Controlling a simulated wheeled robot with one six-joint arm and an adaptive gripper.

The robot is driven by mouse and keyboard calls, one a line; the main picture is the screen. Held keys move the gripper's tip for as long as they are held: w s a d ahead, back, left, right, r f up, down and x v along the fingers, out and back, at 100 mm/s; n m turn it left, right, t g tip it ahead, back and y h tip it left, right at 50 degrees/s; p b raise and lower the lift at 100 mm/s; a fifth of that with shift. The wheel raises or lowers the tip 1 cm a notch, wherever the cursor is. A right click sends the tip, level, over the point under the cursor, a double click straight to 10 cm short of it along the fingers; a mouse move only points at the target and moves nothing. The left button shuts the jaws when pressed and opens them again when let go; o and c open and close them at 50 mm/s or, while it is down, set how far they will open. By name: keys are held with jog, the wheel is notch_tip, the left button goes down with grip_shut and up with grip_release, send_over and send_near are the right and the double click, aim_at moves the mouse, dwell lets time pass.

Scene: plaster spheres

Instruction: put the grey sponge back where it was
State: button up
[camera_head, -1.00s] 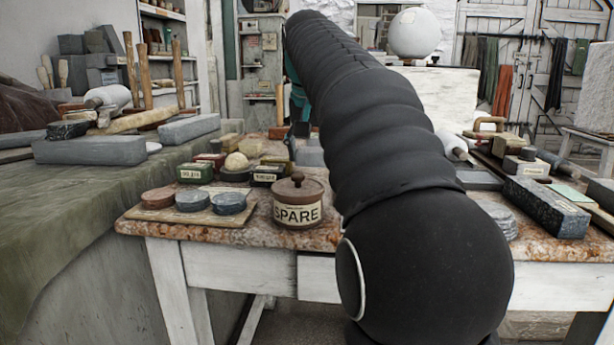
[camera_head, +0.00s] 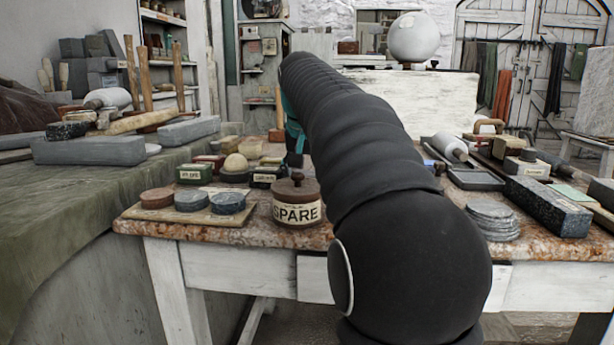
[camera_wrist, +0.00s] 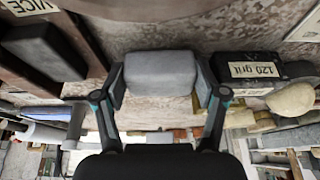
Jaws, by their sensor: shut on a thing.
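The grey sponge (camera_wrist: 159,72) is a plain block with rounded edges in the wrist view. My gripper (camera_wrist: 161,84) is shut on it, with one finger at each side. The stone tabletop shows close behind the sponge; I cannot tell whether the two touch. A dark box labelled "120 grit" (camera_wrist: 250,70) stands right beside the right-hand finger. In the head view my arm hides the sponge and most of the gripper.
In the head view, the brown SPARE jar (camera_head: 297,203) and a board with round discs (camera_head: 191,201) stand left of my arm. A stack of grey discs (camera_head: 492,221) and a dark tray (camera_head: 474,180) lie right. The wrist view shows a dark block (camera_wrist: 45,48) in a wooden holder.

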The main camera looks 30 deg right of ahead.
jog(key=o, duration=0.7)
jog(key=shift+f, duration=0.15)
jog(key=shift+o, duration=0.2)
jog(key=p+v, duration=0.3)
jog(key=v, duration=0.9)
